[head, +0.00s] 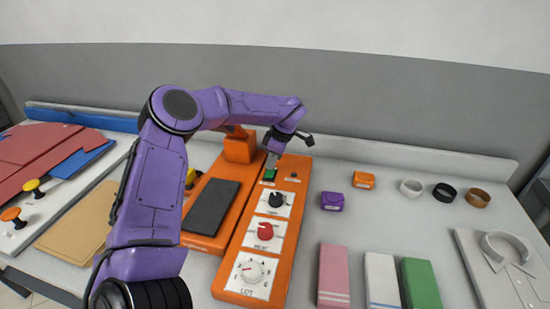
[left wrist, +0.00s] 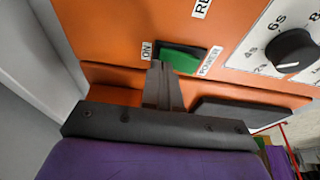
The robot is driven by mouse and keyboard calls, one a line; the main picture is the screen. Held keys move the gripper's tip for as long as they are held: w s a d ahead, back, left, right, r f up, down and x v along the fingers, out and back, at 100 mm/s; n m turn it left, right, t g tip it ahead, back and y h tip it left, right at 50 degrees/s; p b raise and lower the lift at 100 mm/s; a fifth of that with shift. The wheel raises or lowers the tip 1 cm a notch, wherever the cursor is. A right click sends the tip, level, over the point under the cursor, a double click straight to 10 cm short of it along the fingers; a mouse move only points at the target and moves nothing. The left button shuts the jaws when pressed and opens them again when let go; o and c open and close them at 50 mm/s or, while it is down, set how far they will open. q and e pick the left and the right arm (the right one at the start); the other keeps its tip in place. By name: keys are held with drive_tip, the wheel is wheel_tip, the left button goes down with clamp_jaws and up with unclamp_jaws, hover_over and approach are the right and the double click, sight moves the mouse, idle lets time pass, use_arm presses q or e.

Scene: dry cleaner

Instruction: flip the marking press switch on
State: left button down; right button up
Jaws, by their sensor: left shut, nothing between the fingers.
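The orange marking press (head: 228,255) stands on the counter, with its control panel facing up. Its green power switch (head: 269,174) is at the far end of the panel. In the left wrist view the green switch (left wrist: 185,57) lies between the labels "ON" and "POWER". My left gripper (head: 271,161) is shut and empty, pointing down at the switch. In the left wrist view its fingertips (left wrist: 159,70) overlap the near edge of the switch. I cannot tell whether they touch it, and the rocker's tilt is unclear. My right gripper is not in view.
Black (head: 276,200) and red (head: 265,232) knobs and a white dial (head: 251,272) sit along the panel. A dark pad (head: 212,207) lies left of it. To the right are a purple block (head: 332,201), an orange block (head: 363,180), several rings and folded cloths.

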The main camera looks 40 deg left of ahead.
use_arm(q)
drive_tip(key=shift+s+d+r+p, duration=0.15)
drive_tip(key=shift+s+r+p, duration=0.1)
drive_tip(key=shift+p, duration=0.1)
drive_tip(key=shift+s+d+r, duration=0.1)
drive_tip(key=shift+s+d, duration=0.15)
drive_tip(key=shift+s, duration=0.05)
drive_tip(key=shift+w+r+p, duration=0.1)
drive_tip(key=shift+r+p, duration=0.05)
drive_tip(key=shift+p, duration=0.25)
drive_tip(key=r+p, duration=0.1)
drive_tip(key=p, duration=0.1)
drive_tip(key=r+p, duration=0.1)
drive_tip(key=r, duration=0.1)
drive_tip(key=r+p, duration=0.2)
drive_tip(key=shift+w+a+p, duration=0.25)
drive_tip(key=shift+p, duration=0.05)
drive_tip(key=w+b, duration=0.1)
drive_tip(key=b, duration=0.2)
wheel_tip(320, 180, up, 7)
hover_over(274, 170)
drive_tip(key=w, duration=0.3)
drive_tip(key=shift+d+r, duration=0.35)
drive_tip(key=shift+d, duration=0.05)
